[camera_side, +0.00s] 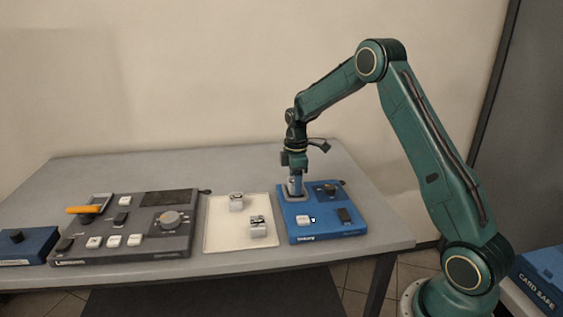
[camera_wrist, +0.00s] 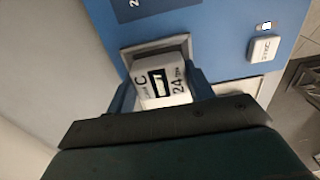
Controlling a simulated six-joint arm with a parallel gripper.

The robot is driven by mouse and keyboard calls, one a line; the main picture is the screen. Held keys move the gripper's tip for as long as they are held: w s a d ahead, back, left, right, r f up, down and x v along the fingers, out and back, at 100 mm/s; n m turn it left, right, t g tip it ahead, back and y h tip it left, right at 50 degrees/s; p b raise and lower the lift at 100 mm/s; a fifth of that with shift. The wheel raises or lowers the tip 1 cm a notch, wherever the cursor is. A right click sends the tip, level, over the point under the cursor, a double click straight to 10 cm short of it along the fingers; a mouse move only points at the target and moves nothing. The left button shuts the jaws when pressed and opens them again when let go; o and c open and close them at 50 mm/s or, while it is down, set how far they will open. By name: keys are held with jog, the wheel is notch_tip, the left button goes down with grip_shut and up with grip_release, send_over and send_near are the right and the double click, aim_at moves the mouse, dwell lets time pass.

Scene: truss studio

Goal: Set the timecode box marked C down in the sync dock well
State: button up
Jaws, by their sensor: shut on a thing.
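The timecode box marked C (camera_wrist: 163,82) is white with a black "C" and "24" on its face, and it sits between my two fingers in the wrist view. My gripper (camera_side: 295,188) is shut on it, pointing down at the back left of the blue sync dock (camera_side: 330,228). The grey-rimmed well (camera_wrist: 150,50) lies around or just under the box. I cannot tell whether the box rests on the well's floor. In the side view my fingers mostly hide the box.
A pale tray (camera_side: 222,238) left of the dock holds two similar boxes (camera_side: 236,201) (camera_side: 258,227). A grey control panel (camera_side: 120,254) with a knob and buttons lies further left.

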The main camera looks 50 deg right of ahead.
jog(key=shift+f, duration=0.25)
jog(key=shift+r, duration=0.85)
dwell(3.4)
jog(key=shift+f, duration=0.85)
dwell(1.1)
jog(key=o, duration=0.7)
jog(key=shift+r, duration=0.15)
notch_tip(320, 180, up, 11)
dwell(1.2)
